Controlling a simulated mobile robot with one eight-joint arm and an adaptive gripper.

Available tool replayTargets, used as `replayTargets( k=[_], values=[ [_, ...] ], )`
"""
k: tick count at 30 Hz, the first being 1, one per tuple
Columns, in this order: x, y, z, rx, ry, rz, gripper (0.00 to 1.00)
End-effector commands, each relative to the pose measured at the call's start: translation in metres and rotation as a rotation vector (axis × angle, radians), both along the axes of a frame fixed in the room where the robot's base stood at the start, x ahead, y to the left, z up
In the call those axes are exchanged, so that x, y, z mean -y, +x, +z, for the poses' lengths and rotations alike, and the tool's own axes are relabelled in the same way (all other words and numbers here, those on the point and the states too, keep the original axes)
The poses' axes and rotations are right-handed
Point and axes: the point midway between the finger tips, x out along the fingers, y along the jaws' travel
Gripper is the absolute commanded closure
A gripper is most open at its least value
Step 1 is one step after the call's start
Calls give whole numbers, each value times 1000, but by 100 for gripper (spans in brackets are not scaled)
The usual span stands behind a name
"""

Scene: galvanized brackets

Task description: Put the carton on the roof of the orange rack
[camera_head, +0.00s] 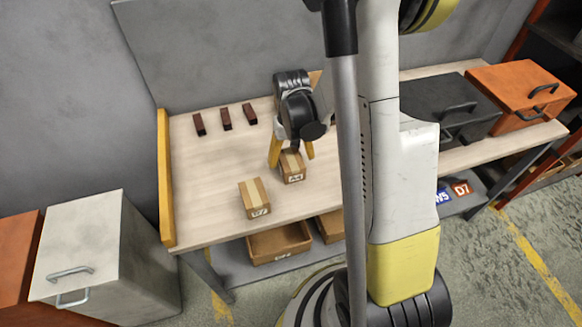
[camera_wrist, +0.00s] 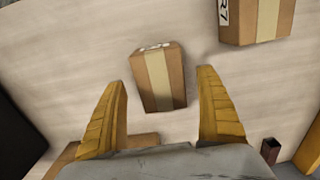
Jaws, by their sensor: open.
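Two brown cartons with pale tape stand on the wooden bench. One carton (camera_head: 292,168) is under my gripper (camera_head: 291,160); the other carton (camera_head: 255,199) stands nearer the front edge, to its left. In the wrist view the nearer carton (camera_wrist: 160,80) lies ahead, between the lines of my open yellow fingers (camera_wrist: 161,84). I cannot tell whether the fingers reach down beside it. The other carton (camera_wrist: 257,18), its label ending in 7, is at the upper right. An orange-framed rack (camera_head: 512,55) is partly visible at the far right; its roof is out of view.
An orange box (camera_head: 522,92) and a dark box (camera_head: 450,105) with handles stand on the bench's right part. Several small dark red blocks (camera_head: 225,119) lie at the back left. Open bins (camera_head: 279,243) sit on the lower shelf. A grey cabinet (camera_head: 85,245) stands left.

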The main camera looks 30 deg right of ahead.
Motion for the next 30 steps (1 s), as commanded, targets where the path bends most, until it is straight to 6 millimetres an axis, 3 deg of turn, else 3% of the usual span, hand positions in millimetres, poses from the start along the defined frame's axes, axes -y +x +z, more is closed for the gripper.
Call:
replayTargets(
  k=[1,4,11,14,18,30],
  values=[
    [0,1,-14,0,0,0,16],
    [0,1,-27,0,0,0,16],
    [0,0,-29,0,0,0,16],
    [0,0,-29,0,0,0,40],
    [0,0,-29,0,0,0,81],
    [0,0,-20,0,0,0,82]
  ],
)
